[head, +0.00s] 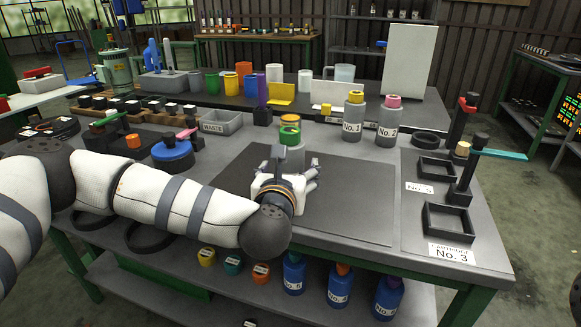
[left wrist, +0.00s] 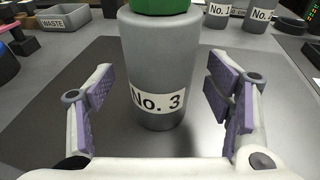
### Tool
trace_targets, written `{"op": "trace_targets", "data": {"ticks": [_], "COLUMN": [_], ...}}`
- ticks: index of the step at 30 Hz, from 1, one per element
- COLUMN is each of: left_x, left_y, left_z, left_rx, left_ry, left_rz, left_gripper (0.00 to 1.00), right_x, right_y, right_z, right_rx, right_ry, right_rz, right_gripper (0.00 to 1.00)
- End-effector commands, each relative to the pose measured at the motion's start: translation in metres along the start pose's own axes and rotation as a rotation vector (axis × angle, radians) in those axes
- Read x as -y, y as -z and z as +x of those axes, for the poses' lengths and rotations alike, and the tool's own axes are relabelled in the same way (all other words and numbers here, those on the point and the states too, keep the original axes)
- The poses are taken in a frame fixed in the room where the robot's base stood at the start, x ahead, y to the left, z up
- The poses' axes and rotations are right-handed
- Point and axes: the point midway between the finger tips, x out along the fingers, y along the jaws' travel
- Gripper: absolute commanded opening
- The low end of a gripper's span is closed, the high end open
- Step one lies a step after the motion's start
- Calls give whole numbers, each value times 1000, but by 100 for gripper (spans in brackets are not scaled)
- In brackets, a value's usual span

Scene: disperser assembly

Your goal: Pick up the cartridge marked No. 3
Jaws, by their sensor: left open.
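The cartridge marked No. 3 is a grey cylinder with a green cap. It stands upright on the dark mat (head: 350,215), partly hidden by my gripper in the head view (head: 290,136). In the left wrist view the cartridge (left wrist: 160,65) is centred, its label facing me. My left gripper (head: 296,166) is open, low over the mat. In the left wrist view its fingers (left wrist: 160,90) stand on either side of the cartridge, with a gap on both sides. My right gripper is not in view.
Cartridges No. 1 (head: 353,115) and No. 2 (head: 388,122) stand behind the mat. A grey waste bin (head: 222,123) is at the back left. Empty square holders (head: 447,222) and an upright post (head: 466,175) are on the right. The mat's right part is clear.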

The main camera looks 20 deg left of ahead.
Motion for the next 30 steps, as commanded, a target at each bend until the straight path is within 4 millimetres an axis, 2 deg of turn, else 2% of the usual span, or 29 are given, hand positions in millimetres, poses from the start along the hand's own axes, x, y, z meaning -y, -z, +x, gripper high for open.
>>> {"op": "trace_targets", "data": {"ticks": [3, 10, 11, 20, 30], "left_x": [0, 0, 0, 0, 0], "left_y": [2, 1, 1, 1, -4], "left_z": [16, 19, 19, 19, 18], "left_rx": [-2, -1, -1, -2, 4], "left_ry": [-1, 1, 1, 1, 1], "left_rz": [1, 1, 1, 2, 0], "left_gripper": [73, 73, 68, 0, 0], "right_x": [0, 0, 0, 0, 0], "right_y": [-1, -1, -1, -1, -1], "right_z": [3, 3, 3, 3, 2], "right_rx": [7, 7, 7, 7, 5], "right_ry": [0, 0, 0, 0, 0], "right_rz": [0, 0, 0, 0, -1], "right_gripper": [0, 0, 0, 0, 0]}}
